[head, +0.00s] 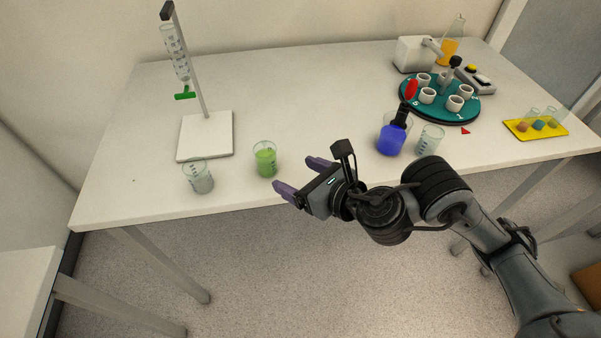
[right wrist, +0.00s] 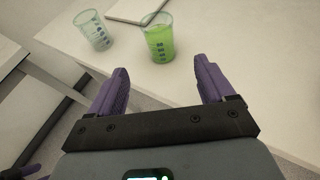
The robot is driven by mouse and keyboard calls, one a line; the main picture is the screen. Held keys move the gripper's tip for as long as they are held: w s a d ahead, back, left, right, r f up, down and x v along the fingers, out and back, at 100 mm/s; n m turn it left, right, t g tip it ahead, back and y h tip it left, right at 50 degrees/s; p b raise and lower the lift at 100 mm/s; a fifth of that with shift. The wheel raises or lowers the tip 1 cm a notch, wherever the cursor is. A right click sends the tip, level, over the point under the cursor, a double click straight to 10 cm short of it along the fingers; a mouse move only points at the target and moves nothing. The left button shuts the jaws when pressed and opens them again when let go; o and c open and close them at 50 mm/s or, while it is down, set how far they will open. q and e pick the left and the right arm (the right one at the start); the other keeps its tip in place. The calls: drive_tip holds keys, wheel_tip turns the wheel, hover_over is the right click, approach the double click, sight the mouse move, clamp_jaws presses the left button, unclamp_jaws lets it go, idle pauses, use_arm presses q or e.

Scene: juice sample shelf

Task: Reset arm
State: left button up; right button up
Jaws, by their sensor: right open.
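My right gripper (head: 300,177) is open and empty at the front edge of the white table (head: 290,90). Its two purple fingers point toward a beaker with green liquid (head: 265,160), which stands upright just beyond the fingertips and apart from them. In the right wrist view the open fingers (right wrist: 163,85) show nothing between them, and the green beaker (right wrist: 159,40) stands ahead.
An empty beaker (head: 198,178) stands left of the green one. A burette stand (head: 206,135) is behind. A blue-liquid flask (head: 391,138), a clear beaker (head: 430,140), a teal carousel (head: 411,107) with white cups and a yellow tray (head: 520,132) stand to the right. The table's middle is clear.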

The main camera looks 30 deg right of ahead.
drive_tip(key=s+d+f+m+g+h+p, duration=0.1)
drive_tip(key=s+f+m+g+p, duration=0.65)
drive_tip(key=m, duration=1.05)
drive_tip(key=s+d+f+m+g+h+p, duration=0.15)
drive_tip(key=s+f+m+p, duration=0.25)
drive_tip(key=s+f+m, duration=1)
wheel_tip(320, 180, up, 43)
drive_tip(key=w+m+p, duration=0.1)
drive_tip(key=m+p, duration=0.3)
drive_tip(key=p, duration=3.3)
drive_tip(key=shift+a+r+m, duration=0.15)
drive_tip(key=shift+a+m, duration=0.05)
drive_tip(key=shift+m, duration=0.1)
